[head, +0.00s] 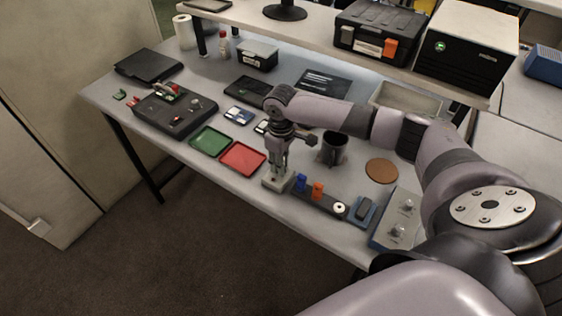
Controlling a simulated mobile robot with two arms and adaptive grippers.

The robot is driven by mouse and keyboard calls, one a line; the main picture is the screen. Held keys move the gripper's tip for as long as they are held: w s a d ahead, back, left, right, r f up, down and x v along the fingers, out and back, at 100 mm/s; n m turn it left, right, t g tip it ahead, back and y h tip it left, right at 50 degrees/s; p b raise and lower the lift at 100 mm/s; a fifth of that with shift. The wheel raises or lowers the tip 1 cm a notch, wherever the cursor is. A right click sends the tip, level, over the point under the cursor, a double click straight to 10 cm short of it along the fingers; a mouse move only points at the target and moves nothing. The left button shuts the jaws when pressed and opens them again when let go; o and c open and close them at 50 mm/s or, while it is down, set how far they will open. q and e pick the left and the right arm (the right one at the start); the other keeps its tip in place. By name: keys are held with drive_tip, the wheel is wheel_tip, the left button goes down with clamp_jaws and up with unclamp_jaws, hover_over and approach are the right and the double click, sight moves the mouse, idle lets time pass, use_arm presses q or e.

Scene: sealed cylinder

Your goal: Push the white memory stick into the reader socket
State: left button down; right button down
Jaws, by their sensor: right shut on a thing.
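My right gripper (279,172) points straight down at the front edge of the table. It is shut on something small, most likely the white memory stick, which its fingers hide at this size. A pale, light-grey block (271,184), which looks like the reader, sits directly under the fingertips. Its socket opening is hidden, and I cannot tell whether the stick touches it or is partly in it. My left gripper is not in view.
A dark strip with a blue block (300,182) and an orange block (318,190) lies right of the pale block. A red tray (243,159) and green tray (210,140) lie left. A dark mug (333,150) stands behind, near my arm.

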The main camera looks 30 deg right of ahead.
drive_tip(key=shift+f, duration=0.2)
drive_tip(key=c, duration=1.3)
unclamp_jaws()
drive_tip(key=shift+c, duration=0.2)
drive_tip(key=shift+r, duration=0.1)
wheel_tip(320, 180, up, 12)
drive_tip(key=shift+f, duration=0.1)
